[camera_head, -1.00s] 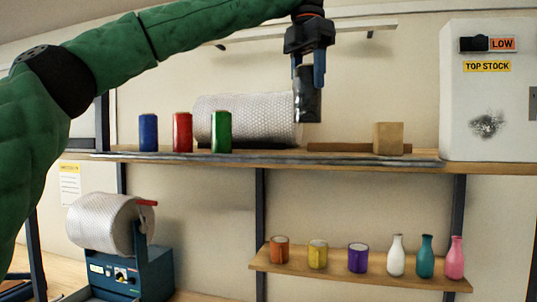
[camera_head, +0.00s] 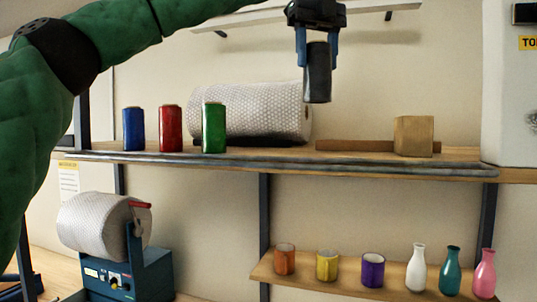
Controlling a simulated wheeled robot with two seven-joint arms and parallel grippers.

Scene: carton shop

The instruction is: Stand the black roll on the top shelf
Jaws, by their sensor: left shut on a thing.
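The black roll (camera_head: 318,75) is upright in my left gripper (camera_head: 317,50), whose blue fingers are shut on either side of it. The roll hangs in the air above the top shelf (camera_head: 275,158), in front of the wall and near the right end of the big bubble-wrap roll. On the top shelf a blue roll (camera_head: 134,128), a red roll (camera_head: 170,128) and a green roll (camera_head: 214,127) stand upright in a row at the left. My right gripper is not in view.
The bubble-wrap roll (camera_head: 245,112) lies behind the rolls. A brown strip (camera_head: 352,146) and a cardboard box (camera_head: 413,136) sit at the right. Bare shelf shows between green roll and box. A white cabinet (camera_head: 510,100) stands far right.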

